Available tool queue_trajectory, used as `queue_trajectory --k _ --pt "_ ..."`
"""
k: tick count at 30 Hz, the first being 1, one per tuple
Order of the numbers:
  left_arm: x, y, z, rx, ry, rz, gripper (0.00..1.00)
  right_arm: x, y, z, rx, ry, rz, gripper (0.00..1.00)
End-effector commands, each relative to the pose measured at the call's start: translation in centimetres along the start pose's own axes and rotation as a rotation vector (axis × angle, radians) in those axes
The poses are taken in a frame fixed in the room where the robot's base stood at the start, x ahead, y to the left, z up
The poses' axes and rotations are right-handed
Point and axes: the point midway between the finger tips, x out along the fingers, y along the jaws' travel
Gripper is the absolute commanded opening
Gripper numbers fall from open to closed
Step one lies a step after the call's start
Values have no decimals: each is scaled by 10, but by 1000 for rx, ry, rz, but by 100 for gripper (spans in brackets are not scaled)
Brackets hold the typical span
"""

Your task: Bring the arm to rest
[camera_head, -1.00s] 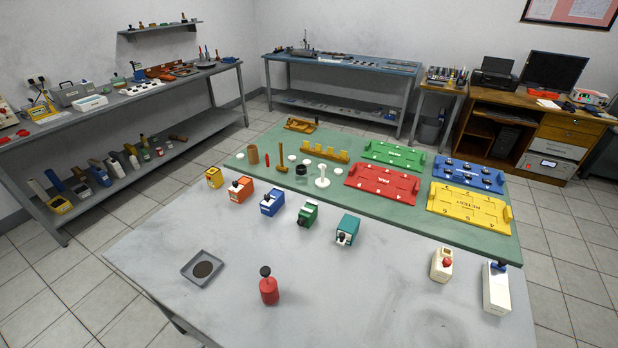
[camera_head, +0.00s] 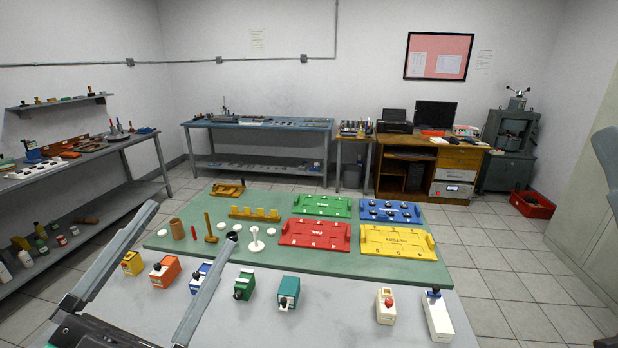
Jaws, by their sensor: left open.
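My left gripper (camera_head: 191,224) reaches in from the bottom left in the head view. Its two long grey fingers are spread wide apart, with nothing seen between them. The fingers pass in front of the near grey table (camera_head: 340,320) and partly cover the blue box (camera_head: 200,274). The orange box (camera_head: 165,272) shows between the fingers, behind them. I cannot tell how high the fingers are above the table. My right gripper is not in view; a grey part, probably of my right arm, shows at the right edge.
A green mat (camera_head: 330,262) holds red (camera_head: 315,233), yellow (camera_head: 398,243), green and blue trays, and small parts. Green (camera_head: 244,285), teal (camera_head: 289,292) and white boxes (camera_head: 437,317) stand along the near table. Side benches stand left and behind.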

Motion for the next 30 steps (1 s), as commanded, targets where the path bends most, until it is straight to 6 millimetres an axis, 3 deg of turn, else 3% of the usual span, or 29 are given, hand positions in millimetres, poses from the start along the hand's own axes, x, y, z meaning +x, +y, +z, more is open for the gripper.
queue_trajectory --k 1,4,6,8,10,17,24,30 --pt "5 -14 -38 -15 69 -53 94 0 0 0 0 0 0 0" --pt "-1 -52 -97 -93 181 -191 94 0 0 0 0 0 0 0" --pt "-18 -83 -111 -203 225 -307 94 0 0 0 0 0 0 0" --pt "-23 -94 -107 -339 239 -349 94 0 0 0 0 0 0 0" --pt "-2 -114 -139 -399 250 -336 94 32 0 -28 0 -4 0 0" --pt "47 -164 -210 -395 245 -334 94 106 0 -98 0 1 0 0" --pt "104 -223 -298 -394 243 -334 94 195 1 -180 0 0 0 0" --pt "143 -264 -357 -394 243 -334 94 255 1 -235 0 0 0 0"
